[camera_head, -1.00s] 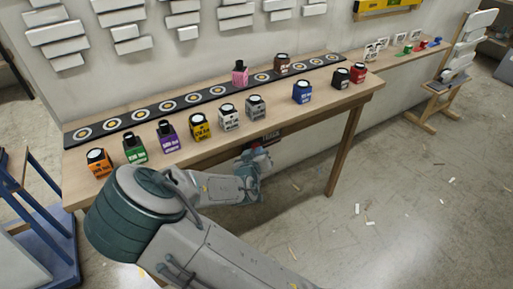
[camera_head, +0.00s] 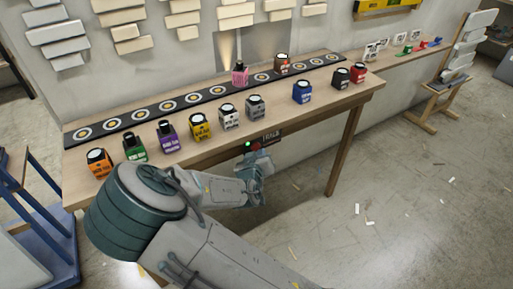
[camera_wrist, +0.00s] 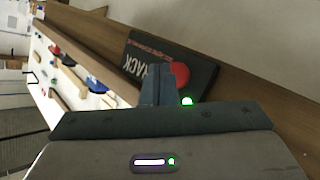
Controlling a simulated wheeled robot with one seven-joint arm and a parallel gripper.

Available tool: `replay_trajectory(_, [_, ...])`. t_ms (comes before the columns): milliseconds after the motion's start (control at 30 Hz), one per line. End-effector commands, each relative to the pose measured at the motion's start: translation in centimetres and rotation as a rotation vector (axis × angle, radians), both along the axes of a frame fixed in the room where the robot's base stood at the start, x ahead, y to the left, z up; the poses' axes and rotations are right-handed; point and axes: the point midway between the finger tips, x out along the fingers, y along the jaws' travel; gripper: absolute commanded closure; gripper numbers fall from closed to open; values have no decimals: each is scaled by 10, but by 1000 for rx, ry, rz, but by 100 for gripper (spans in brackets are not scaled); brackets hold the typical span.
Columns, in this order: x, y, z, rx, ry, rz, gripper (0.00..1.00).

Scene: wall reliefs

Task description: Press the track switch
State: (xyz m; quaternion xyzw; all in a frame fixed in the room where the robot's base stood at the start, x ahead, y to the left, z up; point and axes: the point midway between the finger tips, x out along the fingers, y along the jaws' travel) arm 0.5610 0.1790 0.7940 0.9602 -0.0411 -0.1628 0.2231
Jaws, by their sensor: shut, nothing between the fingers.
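The track switch is a black panel (camera_wrist: 200,62) lettered "TRACK" on the table's front edge, with a red button (camera_wrist: 182,75) and a lit green lamp (camera_wrist: 187,101). In the head view the panel (camera_head: 270,136) shows partly behind my gripper (camera_head: 257,160), with its green lamp lit. My gripper is shut and empty. In the wrist view its fingertips (camera_wrist: 163,80) are right at the red button and overlap its edge. I cannot tell whether they touch it.
A wooden table (camera_head: 310,118) carries a black strip (camera_head: 110,122) of ringed discs and a row of coloured bottles, including a pink one (camera_head: 240,74) on the strip. Reliefs hang on the wall behind. A blue frame (camera_head: 40,215) stands at left. The floor at right is mostly open.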

Motion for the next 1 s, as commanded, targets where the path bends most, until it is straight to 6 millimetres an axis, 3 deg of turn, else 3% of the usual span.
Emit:
replay_trajectory(500, [-42,-28,0,1,2,-1,100])
replay_trajectory(1000, [-46,-31,0,0,1,0,100])
